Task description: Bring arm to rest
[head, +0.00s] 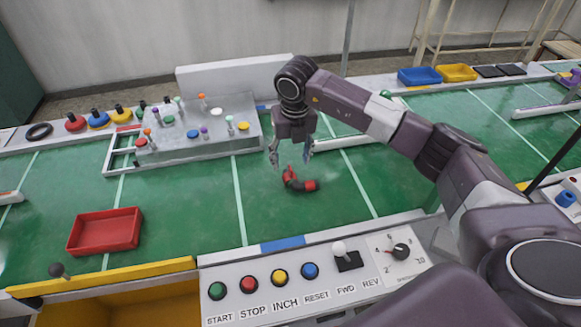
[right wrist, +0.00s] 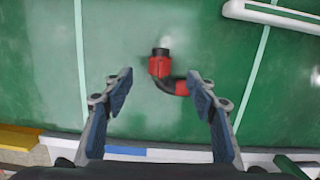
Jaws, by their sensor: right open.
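My right gripper (head: 291,158) is open and empty in the head view, above the green table. My left gripper is not in view.
A red tray (head: 104,231) sits at the left. A grey fixture block (head: 200,133) with coloured knobs stands behind. A control panel (head: 300,283) with buttons runs along the front. Blue (head: 419,76) and yellow (head: 457,72) trays stand at the back right. Green surface around the hose is clear.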

